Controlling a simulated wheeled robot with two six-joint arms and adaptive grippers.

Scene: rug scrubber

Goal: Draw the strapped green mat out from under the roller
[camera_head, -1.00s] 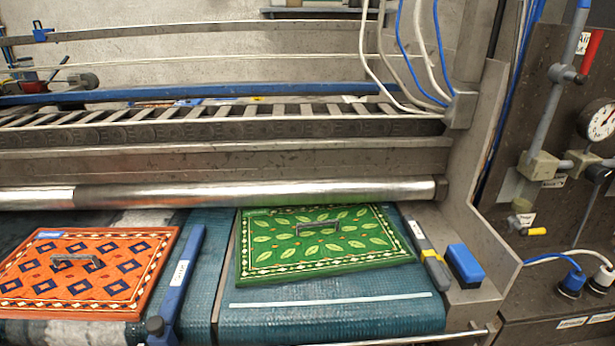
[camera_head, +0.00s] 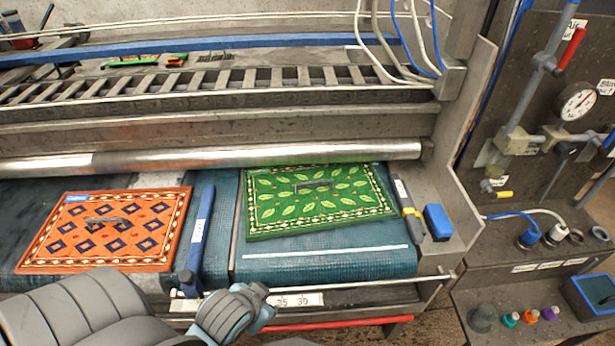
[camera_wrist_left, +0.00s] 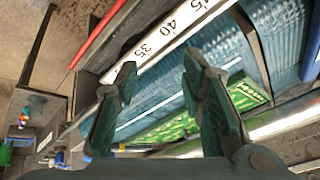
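The green mat (camera_head: 290,215) with leaf pattern and cream border lies on the right teal belt, its far edge at the metal roller (camera_head: 300,154). A dark strap handle (camera_head: 313,185) is on its top. Part of the mat (camera_wrist_left: 165,132) also shows in the left wrist view, partly hidden by the fingers. My left gripper (camera_wrist_left: 160,68) is open and empty, with its two fingers apart. In the head view my left gripper (camera_head: 255,298) is in front of the belt's near edge, apart from the mat. My right gripper is not in view.
An orange mat (camera_head: 75,256) with a handle lies to the left. A numbered scale (camera_head: 300,299) and a red bar (camera_head: 335,322) run along the front. A blue block (camera_head: 438,222) stands right of the green mat.

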